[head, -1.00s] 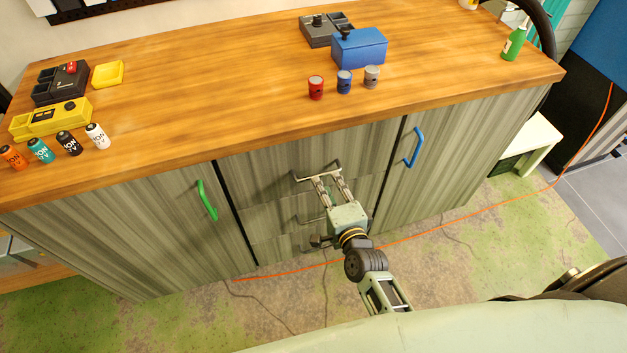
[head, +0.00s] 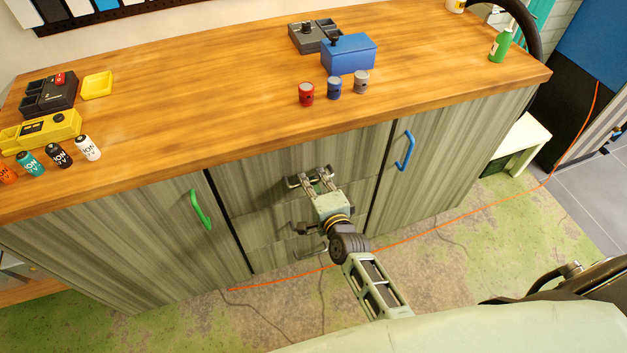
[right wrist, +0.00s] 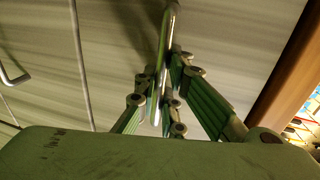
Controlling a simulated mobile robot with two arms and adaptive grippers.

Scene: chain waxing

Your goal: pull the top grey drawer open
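The top grey drawer (head: 265,165) is the upper striped front in the middle of the cabinet, and it looks closed. Its metal bar handle (head: 292,184) is partly covered by my right gripper (head: 313,174). In the right wrist view the handle (right wrist: 163,60) runs between the two fingers of the right gripper (right wrist: 164,95). The finger pads lie close against it from both sides and appear shut on it. My left gripper is not in view.
Lower drawers with handles (head: 310,254) sit below. A door with a green handle (head: 201,210) is on the left, one with a blue handle (head: 405,151) on the right. The wooden worktop (head: 200,110) overhangs above. An orange cable (head: 440,232) crosses the floor.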

